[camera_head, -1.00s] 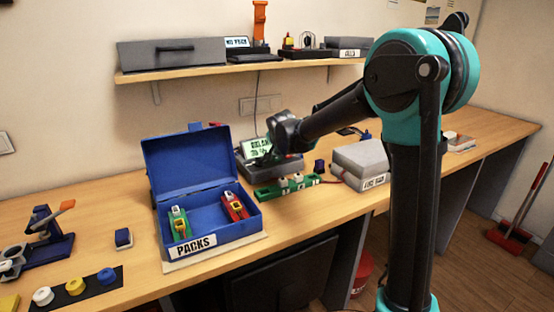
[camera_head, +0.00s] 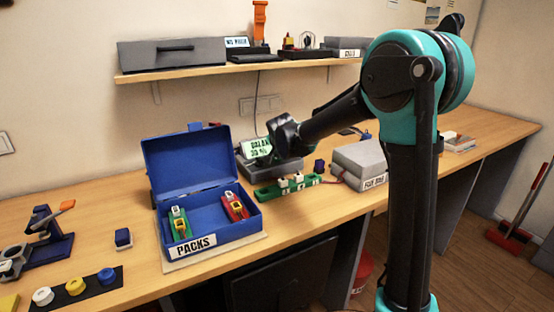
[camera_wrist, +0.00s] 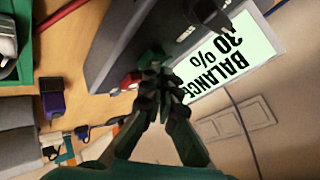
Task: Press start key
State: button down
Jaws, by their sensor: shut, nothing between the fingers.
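A dark grey charger (camera_head: 259,170) with a lit pale-green screen (camera_head: 257,147) stands on the bench behind the green board. In the wrist view the screen (camera_wrist: 230,57) reads "BALANCE 30 %". A green key (camera_wrist: 150,59) and a red key (camera_wrist: 130,80) show on the charger beside the screen; no label on either is readable. My gripper (camera_wrist: 160,73) is shut and empty, its tips overlapping the green key's edge in the picture. I cannot tell if they touch it. In the head view my gripper (camera_head: 284,150) is over the charger and hides its keys.
A green board (camera_head: 287,190) with white connectors lies in front of the charger. A grey box (camera_head: 362,160) stands right. A shelf (camera_head: 250,71) hangs above.

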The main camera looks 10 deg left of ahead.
aim_at(277, 159)
jog(key=shift+f, duration=0.3)
jog(key=shift+r, duration=0.2)
dwell(0.4)
jog(key=shift+r, duration=0.75)
jog(key=shift+r, duration=2.55)
